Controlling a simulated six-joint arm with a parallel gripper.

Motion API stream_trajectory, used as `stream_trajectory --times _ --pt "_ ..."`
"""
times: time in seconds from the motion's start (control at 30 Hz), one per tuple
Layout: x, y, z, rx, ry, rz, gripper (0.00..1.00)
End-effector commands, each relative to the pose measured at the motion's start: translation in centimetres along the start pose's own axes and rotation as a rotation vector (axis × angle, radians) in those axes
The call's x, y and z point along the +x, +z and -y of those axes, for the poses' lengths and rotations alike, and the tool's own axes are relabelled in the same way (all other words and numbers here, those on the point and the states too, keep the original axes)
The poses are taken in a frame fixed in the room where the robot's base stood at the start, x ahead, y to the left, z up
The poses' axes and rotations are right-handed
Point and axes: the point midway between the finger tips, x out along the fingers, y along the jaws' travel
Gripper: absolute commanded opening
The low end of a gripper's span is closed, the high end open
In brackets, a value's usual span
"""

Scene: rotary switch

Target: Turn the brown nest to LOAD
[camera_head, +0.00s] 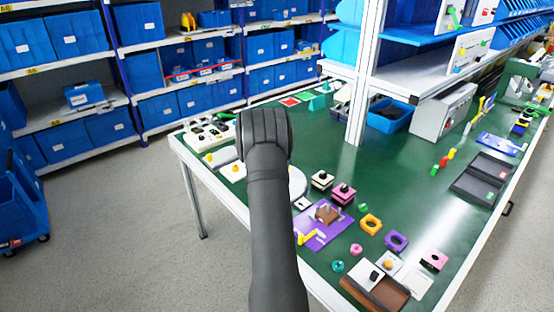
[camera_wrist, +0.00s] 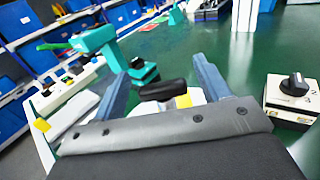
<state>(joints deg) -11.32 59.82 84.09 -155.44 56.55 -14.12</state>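A brown block (camera_head: 327,213) sits on a purple plate (camera_head: 314,236) with a yellow piece at its corner, right of my arm in the head view. It looks like the brown nest; no LOAD lettering is readable. My gripper (camera_wrist: 161,68) is open in the wrist view, its two blue-grey fingers apart. A dark knob (camera_wrist: 163,90) on a white base shows between the fingers in that picture, seemingly not gripped; its depth is unclear. In the head view my dark arm hides the gripper. I cannot identify the brown block in the wrist view.
A white box with a black numbered knob (camera_wrist: 294,88) is at the right of the wrist view. A teal device (camera_wrist: 98,40) stands upper left. The green table (camera_head: 400,160) holds coloured rings, blocks and a dark tray (camera_head: 482,178). A white post (camera_head: 366,75) rises behind.

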Motion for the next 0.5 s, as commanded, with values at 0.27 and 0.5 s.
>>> stream_trajectory --times 0.27,0.5 --pt "-0.1 -0.1 0.0 -0.001 0.000 -0.001 0.69" --pt "-2.4 -0.1 0.0 -0.002 0.001 -0.003 0.69"
